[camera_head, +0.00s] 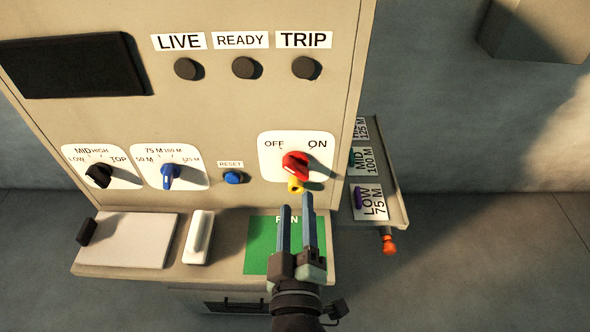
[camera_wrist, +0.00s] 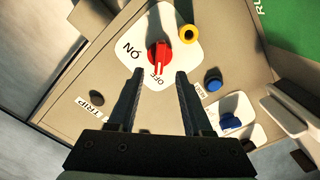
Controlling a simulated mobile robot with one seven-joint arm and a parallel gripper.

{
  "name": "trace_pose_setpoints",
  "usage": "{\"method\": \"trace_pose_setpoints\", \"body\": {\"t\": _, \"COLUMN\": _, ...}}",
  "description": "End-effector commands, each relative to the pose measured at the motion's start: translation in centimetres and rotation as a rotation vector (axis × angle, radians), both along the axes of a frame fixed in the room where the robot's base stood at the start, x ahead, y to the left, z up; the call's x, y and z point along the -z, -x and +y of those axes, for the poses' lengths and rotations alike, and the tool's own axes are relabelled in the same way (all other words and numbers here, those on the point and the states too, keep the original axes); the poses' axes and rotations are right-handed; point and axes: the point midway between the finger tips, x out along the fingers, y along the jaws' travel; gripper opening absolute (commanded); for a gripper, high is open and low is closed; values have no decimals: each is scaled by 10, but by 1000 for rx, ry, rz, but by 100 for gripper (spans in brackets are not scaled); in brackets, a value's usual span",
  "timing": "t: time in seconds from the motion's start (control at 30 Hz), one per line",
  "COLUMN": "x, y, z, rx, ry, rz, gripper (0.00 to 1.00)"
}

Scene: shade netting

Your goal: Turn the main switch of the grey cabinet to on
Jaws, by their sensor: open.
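The grey cabinet (camera_head: 110,115), beige in this light, fills the left and middle of the head view. Its main switch is a red knob (camera_head: 295,163) on a white plate marked OFF and ON. In the wrist view the red knob (camera_wrist: 158,54) has a pale pointer line directed at OFF. A yellow round part (camera_head: 295,186) sits just below the knob; in the wrist view it is a ring (camera_wrist: 188,34) apart from the knob. My gripper (camera_head: 296,203) is open and empty, its fingertips below the knob in the head view. In the wrist view the knob shows between and beyond the fingertips (camera_wrist: 159,72).
A blue reset button (camera_head: 233,177), a blue selector (camera_head: 170,177) and a black selector (camera_head: 99,175) are left of the switch. A ledge (camera_head: 225,275) with a green RUN panel (camera_head: 258,250) juts out below. A side shelf (camera_head: 390,190) with tags stands at right.

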Motion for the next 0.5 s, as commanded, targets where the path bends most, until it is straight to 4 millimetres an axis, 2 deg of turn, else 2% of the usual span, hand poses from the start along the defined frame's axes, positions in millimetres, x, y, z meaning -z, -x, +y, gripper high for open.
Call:
{"method": "trace_pose_setpoints", "body": {"t": 0.1, "x": -4, "y": -23, "z": -1, "rx": 1, "ry": -2, "rz": -1, "gripper": 50}}
{"method": "trace_pose_setpoints", "body": {"t": 0.3, "x": -3, "y": -55, "z": -1, "rx": 1, "ry": -2, "rz": -1, "gripper": 50}}
{"method": "trace_pose_setpoints", "body": {"t": 0.5, "x": -2, "y": -73, "z": -1, "rx": 1, "ry": -1, "rz": -1, "gripper": 50}}
